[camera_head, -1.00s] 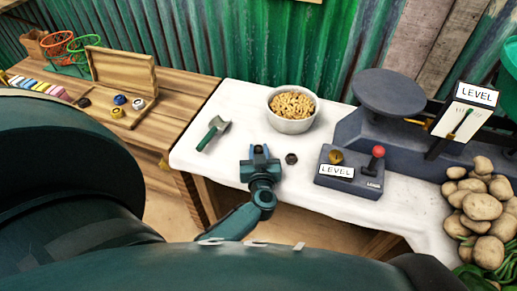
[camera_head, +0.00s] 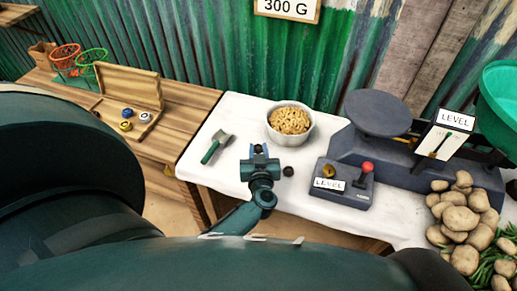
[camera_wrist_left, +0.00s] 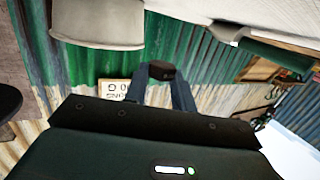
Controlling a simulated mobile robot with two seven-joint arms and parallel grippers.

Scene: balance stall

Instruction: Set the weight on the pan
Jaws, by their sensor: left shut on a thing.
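My left gripper (camera_head: 260,151) is over the front of the white-clothed table. In the left wrist view its fingers are shut on a small dark six-sided weight (camera_wrist_left: 161,71). The scale's round dark pan (camera_head: 378,112) is at the right, apart from the gripper, with nothing on it. The pan's edge also shows at the left of the left wrist view (camera_wrist_left: 8,101). A second small dark object (camera_head: 288,171) shows beside the gripper, too small to identify. My right gripper is not in view.
A control box with a red knob (camera_head: 343,184) stands before the scale (camera_head: 415,160). Potatoes (camera_head: 462,222) are at the right. A "300 G" sign (camera_head: 287,8) hangs above.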

